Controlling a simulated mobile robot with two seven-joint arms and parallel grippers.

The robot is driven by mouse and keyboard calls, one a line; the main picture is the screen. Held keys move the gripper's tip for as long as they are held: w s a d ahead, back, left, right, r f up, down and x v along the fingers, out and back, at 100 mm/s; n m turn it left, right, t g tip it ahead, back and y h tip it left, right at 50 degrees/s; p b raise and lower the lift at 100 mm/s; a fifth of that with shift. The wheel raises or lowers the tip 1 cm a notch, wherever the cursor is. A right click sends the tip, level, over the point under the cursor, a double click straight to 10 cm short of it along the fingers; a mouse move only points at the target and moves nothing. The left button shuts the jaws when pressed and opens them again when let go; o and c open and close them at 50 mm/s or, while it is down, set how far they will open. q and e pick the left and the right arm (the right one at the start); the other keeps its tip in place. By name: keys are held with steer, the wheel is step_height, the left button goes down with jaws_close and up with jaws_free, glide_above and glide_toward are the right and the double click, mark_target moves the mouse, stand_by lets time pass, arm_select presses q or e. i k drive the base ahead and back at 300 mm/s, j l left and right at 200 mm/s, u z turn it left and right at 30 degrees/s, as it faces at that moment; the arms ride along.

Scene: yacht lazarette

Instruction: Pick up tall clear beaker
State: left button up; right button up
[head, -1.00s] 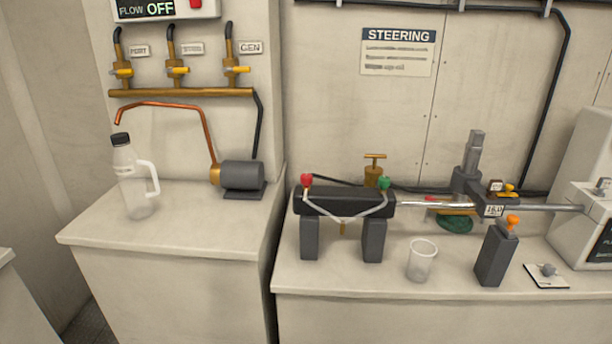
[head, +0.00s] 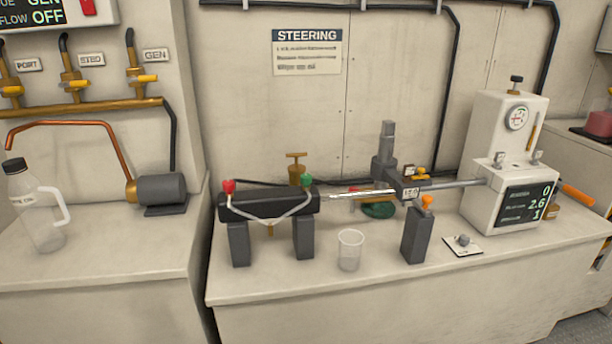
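A clear beaker (head: 350,251) stands upright and looks empty on the front part of the right-hand counter. It is between the dark bench fixture (head: 268,205) on its left and a dark grey block with an orange knob (head: 416,236) on its right. It touches neither as far as I can see. No other beaker shows. Neither of my grippers is in the head view.
The counter (head: 300,290) has a bare strip along its front edge. A white instrument with a screen (head: 510,195) stands at the right, joined to a rod. A small plate with a knob (head: 463,244) lies near it. A clear jug (head: 38,210) stands on the left counter.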

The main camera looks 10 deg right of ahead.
mark_target(351, 241)
steer(key=i+j, duration=0.25)
steer(key=i, duration=0.2)
steer(key=i+j, duration=0.3)
steer(key=i, duration=0.15)
